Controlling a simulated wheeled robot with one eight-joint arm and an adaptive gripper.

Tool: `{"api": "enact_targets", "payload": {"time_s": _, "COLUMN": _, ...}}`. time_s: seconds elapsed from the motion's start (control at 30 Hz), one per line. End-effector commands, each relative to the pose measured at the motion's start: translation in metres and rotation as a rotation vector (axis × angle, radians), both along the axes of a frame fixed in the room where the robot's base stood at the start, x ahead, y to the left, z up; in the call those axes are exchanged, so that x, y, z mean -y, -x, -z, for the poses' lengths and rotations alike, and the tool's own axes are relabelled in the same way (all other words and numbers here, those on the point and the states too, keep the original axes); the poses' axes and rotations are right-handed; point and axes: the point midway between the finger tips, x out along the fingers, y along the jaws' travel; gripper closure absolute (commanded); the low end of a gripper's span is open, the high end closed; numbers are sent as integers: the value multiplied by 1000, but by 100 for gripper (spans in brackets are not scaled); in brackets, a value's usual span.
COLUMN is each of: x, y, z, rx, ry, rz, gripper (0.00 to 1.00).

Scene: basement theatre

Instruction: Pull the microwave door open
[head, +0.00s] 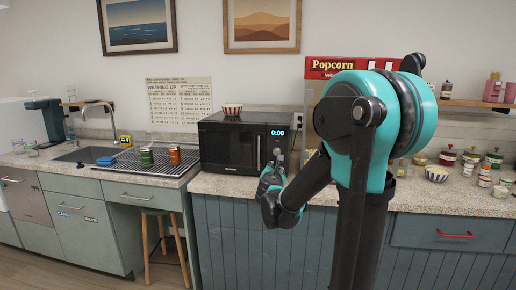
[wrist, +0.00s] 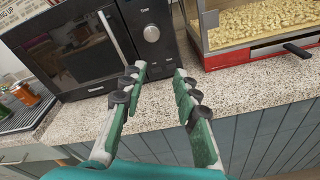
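The black microwave (head: 226,146) stands on the speckled counter, its door shut and its display reading 0:00. A vertical silver door handle (head: 258,152) runs along the door's right side. In the wrist view the microwave (wrist: 70,58) fills the upper left, with the handle (wrist: 112,38) and a round knob (wrist: 151,33) to its right. My gripper (wrist: 160,72) is open and empty, its two fingers spread. It is in front of the microwave's lower right part, apart from the handle. In the head view my gripper (head: 276,162) appears before the microwave's right edge.
A red popcorn machine (wrist: 255,35) stands to the right of the microwave. Cans (head: 174,155) stand on the drying rack to the left. The counter's front edge lies below my gripper.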

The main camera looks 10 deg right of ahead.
Motion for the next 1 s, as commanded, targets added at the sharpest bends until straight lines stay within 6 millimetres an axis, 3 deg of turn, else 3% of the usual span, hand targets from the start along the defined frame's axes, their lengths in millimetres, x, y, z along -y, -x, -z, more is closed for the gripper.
{"api": "enact_targets", "payload": {"time_s": 0.1, "x": -36, "y": -30, "z": -17, "rx": 8, "ry": 296, "rz": -118, "gripper": 70}}
{"api": "enact_targets", "payload": {"time_s": 0.3, "x": -61, "y": -49, "z": -25, "rx": 16, "ry": 516, "rz": -194, "gripper": 70}}
{"api": "enact_targets", "payload": {"time_s": 0.47, "x": -60, "y": -66, "z": -26, "rx": 15, "ry": 529, "rz": -197, "gripper": 70}}
{"api": "enact_targets", "payload": {"time_s": 1.0, "x": -47, "y": -170, "z": -25, "rx": 14, "ry": 524, "rz": -194, "gripper": 70}}
